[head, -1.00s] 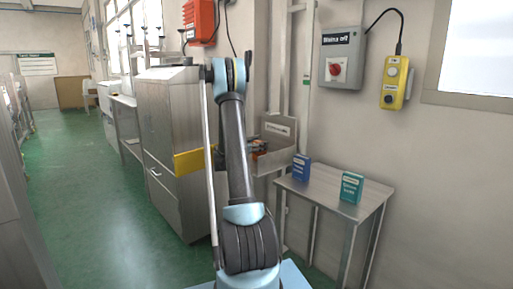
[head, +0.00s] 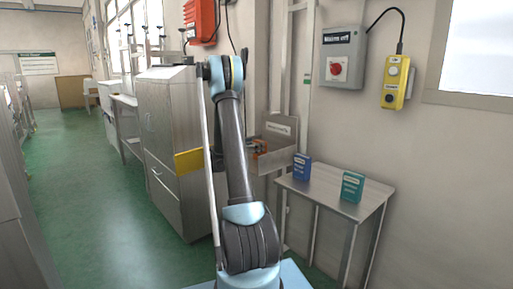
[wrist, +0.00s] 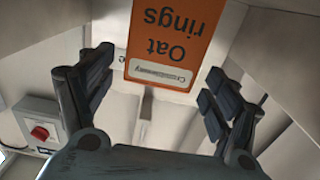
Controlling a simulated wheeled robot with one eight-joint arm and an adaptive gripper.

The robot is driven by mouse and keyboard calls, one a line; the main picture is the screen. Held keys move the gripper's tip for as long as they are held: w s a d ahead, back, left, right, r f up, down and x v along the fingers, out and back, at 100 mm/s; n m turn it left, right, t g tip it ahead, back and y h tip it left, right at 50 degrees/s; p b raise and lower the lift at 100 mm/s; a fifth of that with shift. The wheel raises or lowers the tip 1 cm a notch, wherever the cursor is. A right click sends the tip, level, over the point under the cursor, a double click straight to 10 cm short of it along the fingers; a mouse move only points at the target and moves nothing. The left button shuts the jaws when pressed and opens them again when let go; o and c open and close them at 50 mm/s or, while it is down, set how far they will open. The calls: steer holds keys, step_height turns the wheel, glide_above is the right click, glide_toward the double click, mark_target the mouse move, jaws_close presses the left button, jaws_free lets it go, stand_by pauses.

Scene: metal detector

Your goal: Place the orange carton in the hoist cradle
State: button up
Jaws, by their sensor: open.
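The orange carton (head: 259,147), marked "Oat rings", sits inside a grey open-topped holder (head: 282,154) on the wall post, which looks like the hoist cradle. Its label there is too small to read. In the wrist view the carton (wrist: 175,38) shows upside down at top centre, with pale walls around it. My gripper (wrist: 160,72) is open, one finger to each side of the carton's near end, with gaps on both sides. In the head view my arm hides most of my gripper. The carton's base is hidden.
A metal table (head: 328,196) on the right holds a blue carton (head: 301,167) and a teal carton (head: 352,187). A grey switch box (head: 342,58) and a yellow pendant (head: 396,83) are on the wall above. A tall metal cabinet (head: 172,120) stands left of my arm.

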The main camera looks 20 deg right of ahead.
steer(key=v, duration=0.9)
steer(key=s+a+r+n+g+y, duration=0.1)
steer(key=s+n+y, duration=0.25)
steer(key=s, duration=0.85)
steer(key=s+a+r+n+g+y, duration=0.1)
steer(key=s+a+n+g+y, duration=0.3)
steer(key=s, duration=0.7)
steer(key=s+a+f+n+y, duration=0.2)
steer(key=s+a, duration=0.3)
steer(key=s, duration=0.3)
steer(key=s+a+f+n+t+y, duration=0.1)
steer(key=s+a+f+y, duration=0.3)
steer(key=s, duration=0.5)
steer(key=s+a+f+n+y, duration=0.3)
steer(key=s+a+n, duration=0.1)
steer(key=s, duration=0.4)
steer(key=shift+s+a+f, duration=0.2)
steer(key=shift+a+f, duration=0.2)
steer(key=shift+a, duration=0.45)
steer(key=shift+y, duration=0.25)
steer(key=shift+c, duration=0.2)
